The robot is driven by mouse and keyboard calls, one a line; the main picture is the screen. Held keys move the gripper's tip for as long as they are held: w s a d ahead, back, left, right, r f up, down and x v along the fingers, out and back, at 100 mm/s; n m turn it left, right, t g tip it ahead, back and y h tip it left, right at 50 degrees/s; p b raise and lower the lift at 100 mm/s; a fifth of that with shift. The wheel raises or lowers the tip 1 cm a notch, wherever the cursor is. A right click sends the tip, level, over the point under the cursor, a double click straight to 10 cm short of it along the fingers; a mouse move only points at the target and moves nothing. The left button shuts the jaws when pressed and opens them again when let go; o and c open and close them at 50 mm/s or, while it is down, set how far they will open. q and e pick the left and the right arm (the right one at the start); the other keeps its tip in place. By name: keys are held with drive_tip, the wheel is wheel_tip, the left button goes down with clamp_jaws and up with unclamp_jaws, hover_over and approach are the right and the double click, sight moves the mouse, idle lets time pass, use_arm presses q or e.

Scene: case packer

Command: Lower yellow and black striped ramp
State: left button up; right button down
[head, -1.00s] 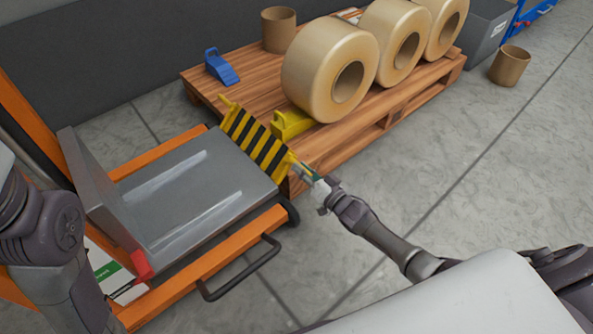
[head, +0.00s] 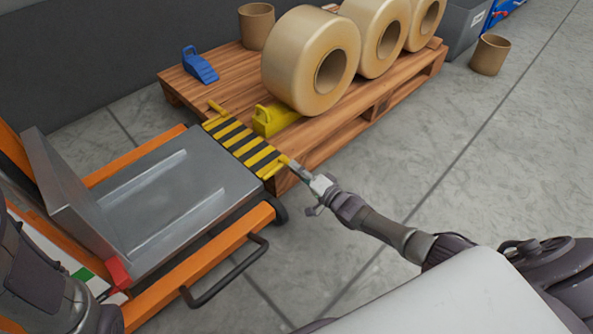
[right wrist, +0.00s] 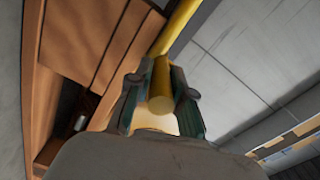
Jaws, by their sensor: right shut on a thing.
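The yellow and black striped ramp (head: 243,146) lies nearly flat between the grey platform of the orange cart (head: 165,195) and the wooden pallet (head: 340,137). Its far edge appears to reach the pallet, but I cannot tell if it touches. My right gripper (head: 291,166) is at the ramp's near right corner, shut on its yellow end bar. In the right wrist view the yellow bar (right wrist: 160,85) sits between the fingers of my right gripper (right wrist: 160,105). My left arm shows at the lower left; its gripper is out of view.
Large tape rolls (head: 311,60) stand on the pallet, with a yellow wedge (head: 273,119) against the nearest. A blue wedge (head: 199,66) and a cardboard tube (head: 256,26) are also on it. Another tube (head: 490,55) stands on the floor.

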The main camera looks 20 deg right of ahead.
drive_tip(key=shift+f, duration=0.35)
drive_tip(key=c, duration=1.1)
unclamp_jaws()
drive_tip(key=shift+o, duration=0.2)
drive_tip(key=v, duration=1.2)
